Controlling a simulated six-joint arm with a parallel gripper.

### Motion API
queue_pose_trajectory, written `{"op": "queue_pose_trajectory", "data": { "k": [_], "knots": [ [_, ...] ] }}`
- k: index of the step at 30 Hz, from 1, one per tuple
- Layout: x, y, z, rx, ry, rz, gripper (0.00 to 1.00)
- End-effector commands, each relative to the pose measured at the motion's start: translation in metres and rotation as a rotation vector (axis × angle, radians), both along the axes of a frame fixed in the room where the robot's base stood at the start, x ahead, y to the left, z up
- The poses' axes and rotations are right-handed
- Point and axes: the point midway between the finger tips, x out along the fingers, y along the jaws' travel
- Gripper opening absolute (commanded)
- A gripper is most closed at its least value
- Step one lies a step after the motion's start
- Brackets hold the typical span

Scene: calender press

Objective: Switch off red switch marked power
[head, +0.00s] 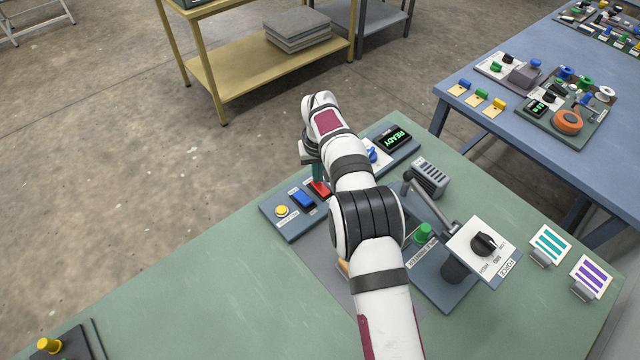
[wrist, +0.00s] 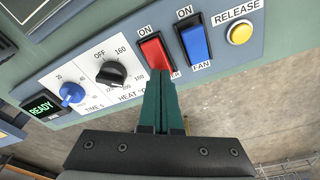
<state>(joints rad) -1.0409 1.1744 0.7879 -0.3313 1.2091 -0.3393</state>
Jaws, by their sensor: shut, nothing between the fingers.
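The red rocker switch (wrist: 155,52) is on the grey-blue control panel. It has ON printed at its upper end in the wrist view; the label at its lower end is mostly hidden behind my fingers. It also shows in the head view (head: 320,188), partly covered by my gripper. My gripper (wrist: 161,74) is shut and empty, its green fingertips together over the lower end of the red switch. I cannot tell whether they touch it. In the head view my gripper (head: 318,180) points down at the switch.
The blue FAN switch (wrist: 195,43) and yellow RELEASE button (wrist: 239,33) sit beside the red switch. On the other side are the black HEAT knob (wrist: 111,74), blue TIME knob (wrist: 71,93) and READY display (wrist: 41,107). A lever (head: 430,203) stands right of my arm.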

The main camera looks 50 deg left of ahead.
Motion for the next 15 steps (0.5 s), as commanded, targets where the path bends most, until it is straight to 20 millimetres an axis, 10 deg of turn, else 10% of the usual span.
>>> {"op": "queue_pose_trajectory", "data": {
  "k": [15],
  "knots": [
    [0.0000, -0.0002, -0.0083, 0.000, 0.000, 0.001, 0.00]
  ]
}}
